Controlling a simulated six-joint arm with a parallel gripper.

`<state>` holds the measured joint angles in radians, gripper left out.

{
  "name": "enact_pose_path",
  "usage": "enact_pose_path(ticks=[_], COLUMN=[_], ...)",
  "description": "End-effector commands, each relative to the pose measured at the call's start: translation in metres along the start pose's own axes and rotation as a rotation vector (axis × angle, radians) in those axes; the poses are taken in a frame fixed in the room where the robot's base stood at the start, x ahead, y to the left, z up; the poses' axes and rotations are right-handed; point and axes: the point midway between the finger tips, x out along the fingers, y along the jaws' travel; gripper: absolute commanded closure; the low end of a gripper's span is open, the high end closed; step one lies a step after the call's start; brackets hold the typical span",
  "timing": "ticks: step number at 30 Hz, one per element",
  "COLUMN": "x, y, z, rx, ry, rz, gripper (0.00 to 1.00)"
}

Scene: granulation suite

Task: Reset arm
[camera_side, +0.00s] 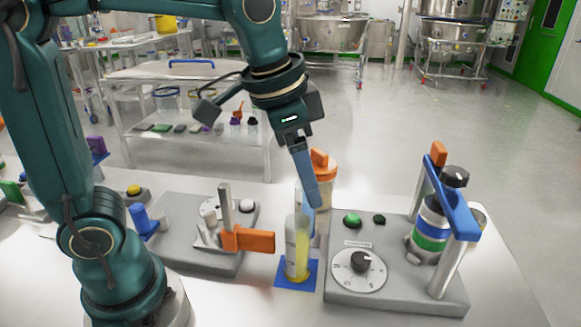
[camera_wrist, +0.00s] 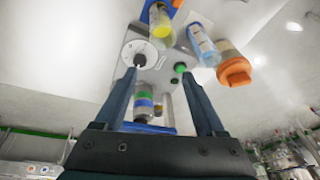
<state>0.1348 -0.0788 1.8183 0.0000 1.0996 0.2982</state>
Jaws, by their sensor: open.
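My gripper (camera_side: 312,203) points down and slightly right, its blue fingers seen nearly edge-on in the side view. In the wrist view my gripper (camera_wrist: 158,73) has its two fingers wide apart, with nothing held between them. In the side view the fingertips overlap the top of a clear cylinder with yellow contents (camera_side: 298,254), which stands upright on a blue pad (camera_side: 283,281). Whether they touch it I cannot tell. The yellow-filled cylinder also shows at the top of the wrist view (camera_wrist: 161,24).
A grey dial unit (camera_side: 400,292) with a blue-barred frame (camera_side: 451,198) around a banded bottle (camera_side: 430,228) stands right. An orange-lidded jar (camera_side: 325,190) is behind the fingers. Left is another grey unit (camera_side: 190,257) with an orange handle (camera_side: 250,240). A trolley (camera_side: 195,140) stands behind.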

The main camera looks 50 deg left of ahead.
Motion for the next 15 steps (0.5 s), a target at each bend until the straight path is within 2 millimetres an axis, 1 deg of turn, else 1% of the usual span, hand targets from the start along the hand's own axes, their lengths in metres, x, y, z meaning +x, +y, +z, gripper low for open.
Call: enact_pose_path(ticks=[6, 15], x=[-0.010, -0.018], y=[-0.002, -0.003], z=[0.017, 0.037], rx=[-0.100, -0.221], ry=[0.049, 0.105], rz=[-0.023, -0.045], gripper=[0.28, 0.28])
